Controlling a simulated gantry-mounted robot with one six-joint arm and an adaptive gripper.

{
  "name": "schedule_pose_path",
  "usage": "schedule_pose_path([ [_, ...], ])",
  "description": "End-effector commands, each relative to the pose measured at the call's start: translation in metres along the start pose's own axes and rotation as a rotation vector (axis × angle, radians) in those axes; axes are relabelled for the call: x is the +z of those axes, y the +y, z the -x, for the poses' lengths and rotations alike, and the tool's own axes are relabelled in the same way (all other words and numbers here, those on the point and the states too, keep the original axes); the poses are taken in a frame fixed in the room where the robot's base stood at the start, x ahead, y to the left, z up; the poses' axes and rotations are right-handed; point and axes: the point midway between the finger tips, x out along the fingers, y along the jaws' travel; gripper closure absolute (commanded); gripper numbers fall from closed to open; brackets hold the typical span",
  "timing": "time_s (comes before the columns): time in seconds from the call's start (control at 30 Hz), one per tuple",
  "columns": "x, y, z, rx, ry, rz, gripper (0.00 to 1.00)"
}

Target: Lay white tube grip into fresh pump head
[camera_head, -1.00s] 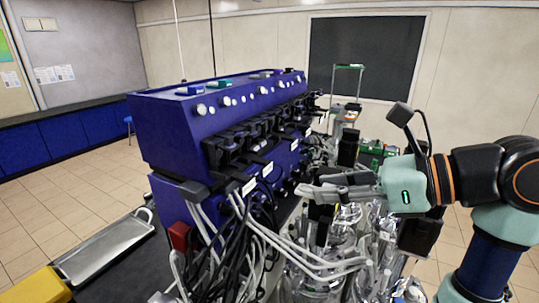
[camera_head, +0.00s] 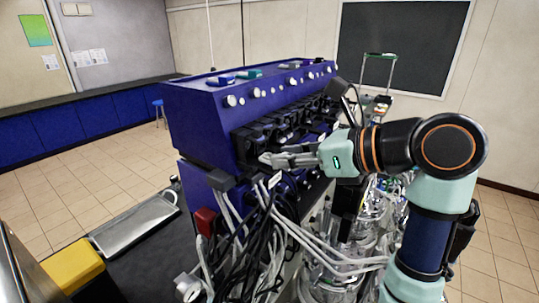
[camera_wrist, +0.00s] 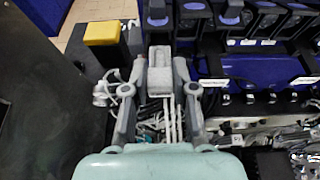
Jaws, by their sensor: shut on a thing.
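My gripper (camera_wrist: 160,68) is shut on a pale block, which looks like the white tube grip (camera_wrist: 160,84); white tubes run from it toward my palm. In the head view my gripper (camera_head: 268,159) is at the near end of the row of black pump heads on the blue machine, and the grip is hard to tell from the fingers. Pump heads (camera_wrist: 191,14) line the top of the wrist view. I cannot tell which one is the fresh pump head.
The blue bioreactor cabinet (camera_head: 205,125) carries the pumps. Loose tubes and cables (camera_head: 262,225) hang below my gripper. Glass vessels (camera_head: 325,262) stand under my arm. A metal tray (camera_head: 135,222) and a yellow box (camera_head: 75,265) lie at the left.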

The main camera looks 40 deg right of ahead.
Motion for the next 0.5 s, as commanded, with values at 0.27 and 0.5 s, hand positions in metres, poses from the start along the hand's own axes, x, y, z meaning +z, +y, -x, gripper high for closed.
schedule_pose_path([
  [0.27, 0.016, 0.001, -0.043, 0.004, 0.002, -0.001, 1.00],
  [0.5, 0.003, 0.001, -0.046, 0.000, 0.000, 0.001, 1.00],
])
